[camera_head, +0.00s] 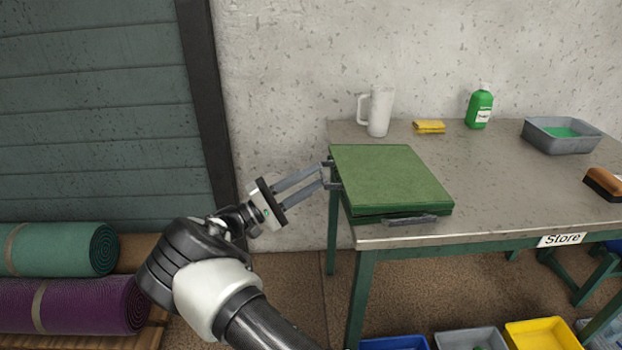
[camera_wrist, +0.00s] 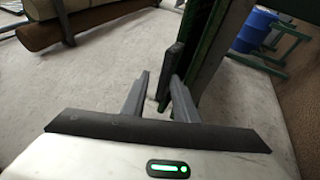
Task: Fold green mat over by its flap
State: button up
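The green mat (camera_head: 388,172) lies as a flat, layered square on the near left part of the table. A grey strip-like flap (camera_head: 410,220) sticks out at its front edge. My gripper (camera_head: 322,174) is at the mat's left edge, with its two fingers apart and pointing at it. Small dark pieces show at the fingertips there; I cannot tell whether they touch the mat. In the wrist view my gripper (camera_wrist: 158,76) has its fingers apart, and a dark upright tab (camera_wrist: 170,75) stands at the tips, close to the right finger.
On the grey table (camera_head: 490,190) stand a white jug (camera_head: 380,110), a yellow cloth (camera_head: 429,127), a green bottle (camera_head: 479,107), a grey tray (camera_head: 560,138) and a brush (camera_head: 604,183). Rolled rugs (camera_head: 60,249) lie at left. Bins (camera_head: 540,334) stand below the table.

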jog(key=s+a+f+b, duration=0.1)
jog(key=s+f, duration=0.2)
jog(key=f, duration=0.6)
jog(key=s+f+b, duration=0.2)
jog(key=s+f, duration=0.2)
jog(key=f, duration=0.5)
jog(key=shift+s+a, duration=0.2)
jog(key=shift+a, duration=0.15)
dwell(0.8)
jog(key=shift+a, duration=0.15)
dwell(0.5)
